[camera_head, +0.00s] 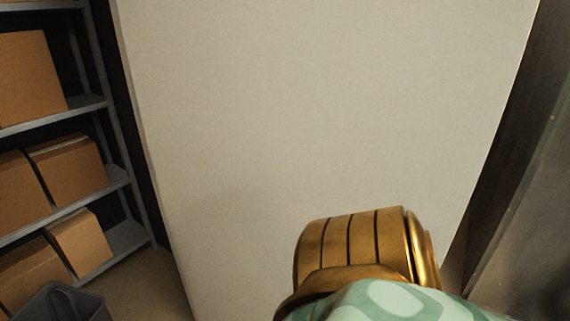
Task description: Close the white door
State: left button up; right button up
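The white door (300,110) fills most of the head view as a large, plain off-white panel. Its left edge shows in front of the shelving, and its right edge slants down beside a dark gap. No handle shows on the visible face. A gold and green-patterned part of my arm is at the lower right, in front of the door. I cannot tell whether it touches the door. Neither gripper is in view.
A grey metal shelf (70,117) with several cardboard boxes (72,168) stands at the left. A dark grey bin (60,305) is at the bottom left. A grey surface (535,220) runs along the right. A little bare floor (160,285) shows left of the door.

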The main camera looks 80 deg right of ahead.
aim_at(262, 120)
jog(key=k+l, duration=0.1)
jog(key=k, duration=1.05)
jog(key=k+l, duration=0.35)
jog(key=l, duration=0.3)
jog(key=k+l, duration=0.2)
jog(key=k+l+z, duration=0.1)
jog(key=l, duration=1.65)
jog(key=i, duration=0.05)
